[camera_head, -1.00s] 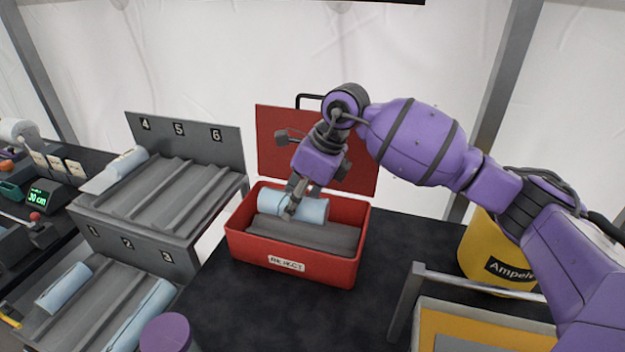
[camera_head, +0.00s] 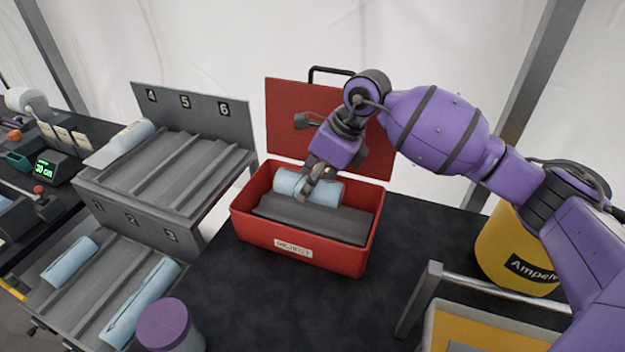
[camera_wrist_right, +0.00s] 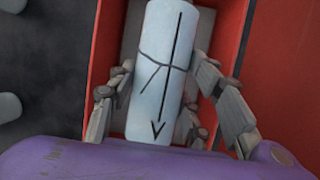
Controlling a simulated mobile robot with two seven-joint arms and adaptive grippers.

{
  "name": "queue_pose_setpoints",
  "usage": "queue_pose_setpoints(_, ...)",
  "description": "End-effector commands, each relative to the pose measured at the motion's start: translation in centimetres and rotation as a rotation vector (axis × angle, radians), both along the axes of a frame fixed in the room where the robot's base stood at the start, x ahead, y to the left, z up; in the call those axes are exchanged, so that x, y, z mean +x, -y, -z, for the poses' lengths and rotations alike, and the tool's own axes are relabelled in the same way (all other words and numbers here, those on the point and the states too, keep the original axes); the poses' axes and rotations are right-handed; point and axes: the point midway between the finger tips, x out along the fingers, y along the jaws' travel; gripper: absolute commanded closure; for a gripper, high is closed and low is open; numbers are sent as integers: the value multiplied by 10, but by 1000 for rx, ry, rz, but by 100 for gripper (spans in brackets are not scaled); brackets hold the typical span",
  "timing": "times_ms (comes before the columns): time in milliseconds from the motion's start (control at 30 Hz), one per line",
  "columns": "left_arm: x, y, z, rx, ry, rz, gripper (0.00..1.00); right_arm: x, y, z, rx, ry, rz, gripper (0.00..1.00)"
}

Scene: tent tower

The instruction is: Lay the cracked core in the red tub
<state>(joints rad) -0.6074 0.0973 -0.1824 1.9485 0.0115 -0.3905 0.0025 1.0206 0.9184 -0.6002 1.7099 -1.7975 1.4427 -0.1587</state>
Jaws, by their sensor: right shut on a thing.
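The red tub (camera_head: 308,262) stands open on the dark table, its lid raised behind it and a white label on its front. A pale blue core (camera_head: 327,191) is inside the tub, along its back wall. My right gripper (camera_head: 308,186) reaches down into the tub and is shut on this core. In the right wrist view the core (camera_wrist_right: 160,75) shows a drawn arrow and dark crack lines, with fingers of the gripper (camera_wrist_right: 165,108) on both sides. I cannot tell whether the core touches the tub's grey liner (camera_head: 312,220). My left gripper is not in view.
A grey two-tier rack (camera_head: 195,105) numbered 1 to 6 stands left of the tub, holding several pale cores. A yellow bucket (camera_head: 512,240) and a metal-railed tray (camera_head: 490,330) are at right. The dark table (camera_head: 290,310) is clear in front of the tub.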

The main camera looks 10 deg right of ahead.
Motion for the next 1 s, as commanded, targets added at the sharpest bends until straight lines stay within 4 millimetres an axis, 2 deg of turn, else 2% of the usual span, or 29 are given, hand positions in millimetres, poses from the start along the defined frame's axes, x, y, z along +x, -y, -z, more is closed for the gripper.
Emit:
queue_pose_setpoints(367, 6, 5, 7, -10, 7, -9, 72, 0, 0, 33, 0, -3, -1, 95)
queue_pose_setpoints(700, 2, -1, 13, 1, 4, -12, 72, 0, 0, 60, 0, -4, 0, 95)
queue_pose_setpoints(1000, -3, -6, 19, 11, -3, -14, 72, 0, 0, 74, 0, -1, 0, 95)
